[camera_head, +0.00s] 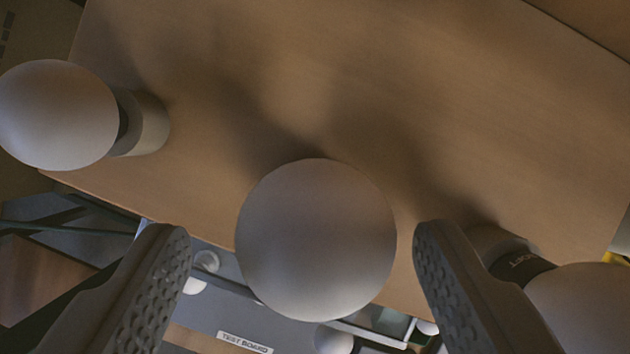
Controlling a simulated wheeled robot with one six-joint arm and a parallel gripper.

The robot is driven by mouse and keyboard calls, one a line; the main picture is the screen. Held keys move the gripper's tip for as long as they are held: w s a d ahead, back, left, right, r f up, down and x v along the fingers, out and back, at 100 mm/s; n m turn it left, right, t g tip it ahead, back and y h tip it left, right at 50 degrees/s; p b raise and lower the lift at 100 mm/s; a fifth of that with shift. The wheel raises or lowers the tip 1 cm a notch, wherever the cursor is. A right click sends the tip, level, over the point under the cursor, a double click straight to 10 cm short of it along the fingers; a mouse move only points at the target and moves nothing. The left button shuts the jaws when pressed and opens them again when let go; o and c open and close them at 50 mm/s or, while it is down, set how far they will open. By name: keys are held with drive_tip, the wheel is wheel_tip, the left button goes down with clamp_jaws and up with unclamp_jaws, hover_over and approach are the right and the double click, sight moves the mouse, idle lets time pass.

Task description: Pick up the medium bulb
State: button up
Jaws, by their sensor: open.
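Three white round bulbs are in view. One bulb (316,240) is in the middle, between the fingers of my gripper (302,255), with a gap on both sides. A second bulb (58,115) stands at the upper left on a grey base. A third bulb (585,308) is at the lower right, partly cut off by the frame, with a dark lettered collar and partly behind my right finger. My gripper is open and holds nothing. I cannot tell for sure which bulb is the medium one.
The bulbs are over a wooden tabletop (400,90), which is clear toward the top. Below its edge is a grey board (285,330) with a "TEST BOARD" label (245,342) and several small white bulbs, including one at the bottom (333,340).

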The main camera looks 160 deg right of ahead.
drive_tip(key=shift+x, duration=2.35)
drive_tip(key=shift+w+d, duration=0.1)
drive_tip(key=shift+d, duration=0.05)
drive_tip(key=c, duration=0.9)
